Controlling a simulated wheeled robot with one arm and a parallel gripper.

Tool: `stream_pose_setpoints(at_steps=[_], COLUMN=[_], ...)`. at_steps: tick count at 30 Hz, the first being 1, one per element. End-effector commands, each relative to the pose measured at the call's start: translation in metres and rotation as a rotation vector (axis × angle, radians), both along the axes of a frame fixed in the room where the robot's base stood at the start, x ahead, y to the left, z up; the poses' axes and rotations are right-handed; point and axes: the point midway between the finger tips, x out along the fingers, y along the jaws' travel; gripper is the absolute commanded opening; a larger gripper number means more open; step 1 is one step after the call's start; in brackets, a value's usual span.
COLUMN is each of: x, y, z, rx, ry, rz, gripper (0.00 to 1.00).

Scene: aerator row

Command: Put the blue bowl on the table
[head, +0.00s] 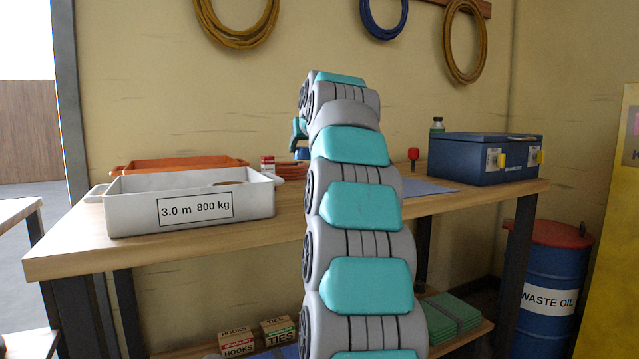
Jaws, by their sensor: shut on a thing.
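The wooden table (250,238) runs across the view behind my arm. My gripper (299,140) shows only as a small teal and dark part at the left edge of my arm, above the table; its fingertips are mostly hidden. Just below it a small bit of blue, likely the blue bowl (303,154), peeks out beside my arm. My gripper is shut on it. Most of the bowl is hidden, and I cannot tell whether it touches the table.
A white bin (190,213) labelled "3.0 m 800 kg" and an orange tray (180,163) stand on the left of the table. A blue toolbox (485,160) stands at the right. A red-topped item (413,154) and flat blue sheet (428,187) lie between.

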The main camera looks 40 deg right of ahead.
Motion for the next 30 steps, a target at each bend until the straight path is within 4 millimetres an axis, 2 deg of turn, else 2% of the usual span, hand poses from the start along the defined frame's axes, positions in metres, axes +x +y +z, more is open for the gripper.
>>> stream_pose_setpoints(at_steps=[13,23,30], x=[-0.002,-0.001,-0.001], y=[0.001,0.000,0.001], z=[-0.048,-0.061,-0.088], rx=[0.002,0.000,0.003], ry=[0.004,0.000,0.003], rz=[0.000,0.000,0.000], gripper=[0.02,0.02,0.02])
